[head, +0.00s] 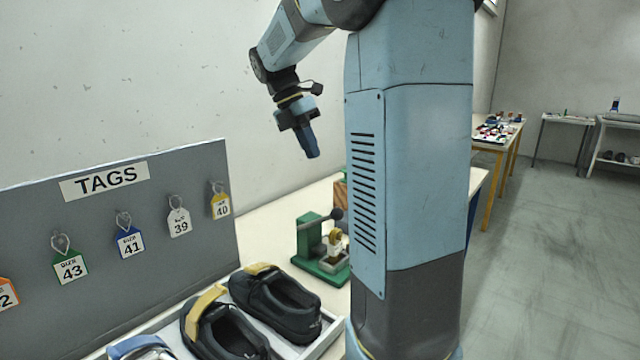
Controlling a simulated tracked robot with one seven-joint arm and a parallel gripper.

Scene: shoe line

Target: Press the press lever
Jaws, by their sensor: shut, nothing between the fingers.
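The press (318,250) is a small green stand on the pale table, partly hidden behind my arm's column. My gripper (313,155) is shut and empty. It points down in the air above the table, higher in the picture than the press lever and apart from it.
A grey board marked TAGS (120,235) with hanging size tags stands at the left. Dark shoes (275,302) with yellow straps lie in a white tray (318,340) in front of the press. A wooden block (340,192) stands behind it. More tables (497,147) stand at the far right.

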